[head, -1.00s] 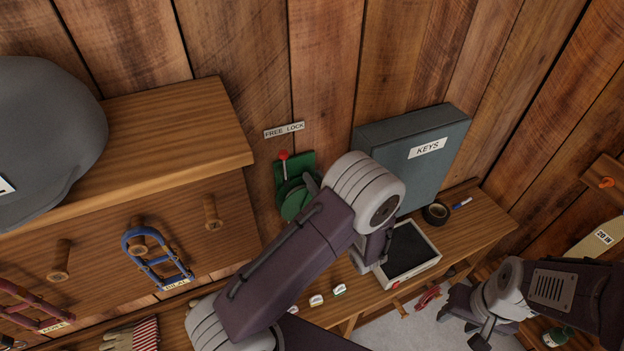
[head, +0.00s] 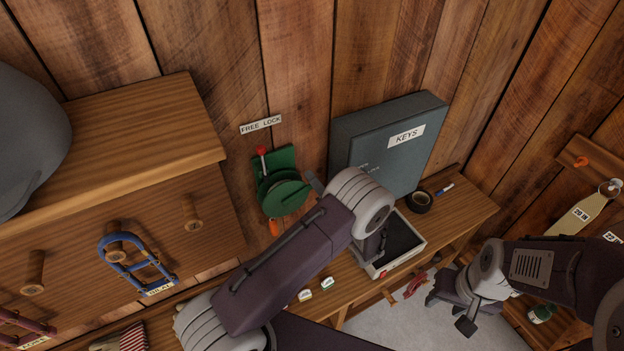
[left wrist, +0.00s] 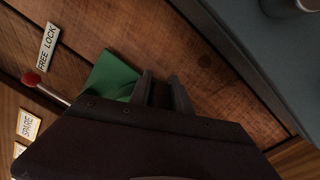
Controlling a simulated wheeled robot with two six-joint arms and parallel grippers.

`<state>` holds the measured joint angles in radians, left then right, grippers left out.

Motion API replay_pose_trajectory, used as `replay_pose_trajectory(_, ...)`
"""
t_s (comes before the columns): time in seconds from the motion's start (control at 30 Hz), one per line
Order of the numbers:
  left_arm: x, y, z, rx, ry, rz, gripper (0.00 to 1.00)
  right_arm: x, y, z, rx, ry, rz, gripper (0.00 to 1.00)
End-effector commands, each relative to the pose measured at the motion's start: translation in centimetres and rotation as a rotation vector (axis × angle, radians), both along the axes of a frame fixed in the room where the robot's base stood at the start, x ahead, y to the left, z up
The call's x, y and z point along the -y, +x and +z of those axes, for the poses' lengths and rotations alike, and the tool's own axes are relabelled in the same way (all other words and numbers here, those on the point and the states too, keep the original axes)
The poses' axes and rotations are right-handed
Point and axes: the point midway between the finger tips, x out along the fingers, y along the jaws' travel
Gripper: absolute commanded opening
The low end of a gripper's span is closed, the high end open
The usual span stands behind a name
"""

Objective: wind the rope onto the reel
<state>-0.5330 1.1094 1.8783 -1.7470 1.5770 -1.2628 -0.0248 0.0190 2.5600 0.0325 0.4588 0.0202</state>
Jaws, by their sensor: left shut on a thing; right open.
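The green reel (head: 285,197) is fixed to the plank wall under the FREE LOCK sign (head: 261,125). Its lever with a red knob (head: 261,150) points up toward the sign. My left gripper (head: 312,183) is at the reel's right edge, shut on what seems to be the reel's crank handle, which the fingers hide. In the left wrist view, the fingers (left wrist: 163,92) stand in front of the green reel plate (left wrist: 110,77). An orange piece (head: 273,228) hangs below the reel; I cannot tell any rope clearly. My right gripper (head: 453,311) is open and empty at lower right.
A grey KEYS cabinet (head: 372,150) stands right of the reel. Below it the bench holds a dark-lined tray (head: 423,244), black tape (head: 419,201) and a marker (head: 445,189).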

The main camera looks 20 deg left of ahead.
Motion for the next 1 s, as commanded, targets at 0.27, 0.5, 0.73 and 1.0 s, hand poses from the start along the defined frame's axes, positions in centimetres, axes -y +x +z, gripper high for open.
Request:
replay_pose_trajectory(0.27,0.2,0.2,-1.5,-0.053,0.048,-0.002,0.00,0.0,0.0,-1.0,0.000,0.000,0.000,0.45)
replay_pose_trajectory(0.5,0.3,0.2,-2.0,-0.053,0.045,-0.002,0.00,0.0,0.0,-1.2,0.000,0.000,0.000,0.45)
replay_pose_trajectory(0.73,0.2,0.2,-2.1,-0.054,0.043,-0.001,0.00,0.0,0.0,-1.3,0.000,0.000,0.000,0.45)
replay_pose_trajectory(1.0,0.2,0.2,-2.1,-0.055,0.042,0.000,0.31,0.0,0.0,-1.3,0.000,0.000,0.000,0.45)
